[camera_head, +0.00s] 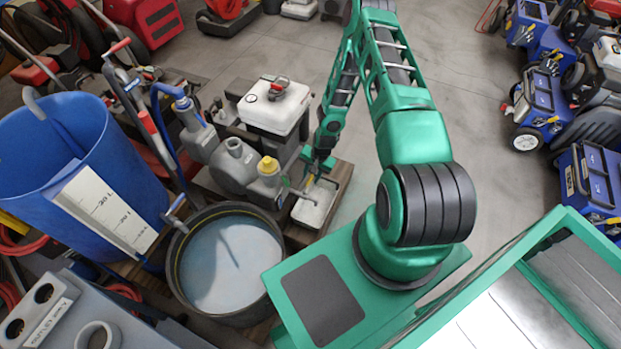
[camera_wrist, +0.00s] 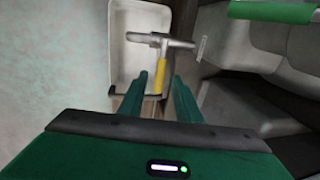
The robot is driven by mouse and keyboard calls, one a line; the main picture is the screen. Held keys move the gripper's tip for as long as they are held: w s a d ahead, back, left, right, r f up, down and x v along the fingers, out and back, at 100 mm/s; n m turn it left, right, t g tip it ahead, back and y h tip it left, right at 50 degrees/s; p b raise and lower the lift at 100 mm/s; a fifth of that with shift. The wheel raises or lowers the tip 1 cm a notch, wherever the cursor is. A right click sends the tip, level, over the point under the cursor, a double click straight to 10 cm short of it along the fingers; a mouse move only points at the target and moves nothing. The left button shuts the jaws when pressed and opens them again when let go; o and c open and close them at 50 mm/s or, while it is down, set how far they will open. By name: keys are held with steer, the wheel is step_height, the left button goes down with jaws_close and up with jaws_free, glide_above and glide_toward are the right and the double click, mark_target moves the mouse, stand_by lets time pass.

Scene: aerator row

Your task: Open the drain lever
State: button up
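The drain lever is a yellow handle (camera_wrist: 160,75) on a grey metal pipe fitting (camera_wrist: 174,43). In the wrist view it points toward my gripper, and it shows small in the head view (camera_head: 310,182). The pipe's end lies over a pale shallow basin (camera_wrist: 124,58), which also shows in the head view (camera_head: 312,211). My gripper (camera_wrist: 159,78) is open, its two green fingers apart on either side of the yellow handle in the picture. No finger visibly touches the handle; I cannot tell the depth between them. In the head view my gripper (camera_head: 319,163) is above the basin.
A round dark tub of cloudy water (camera_head: 228,265) stands left of the basin. A blue bucket (camera_head: 75,150) stands further left. Bare floor (camera_head: 490,110) lies to the right.

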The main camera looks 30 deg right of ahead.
steer(key=shift+w+a+f, duration=0.1)
steer(key=shift+w+f, duration=0.05)
steer(key=shift+f, duration=0.65)
jaws_close()
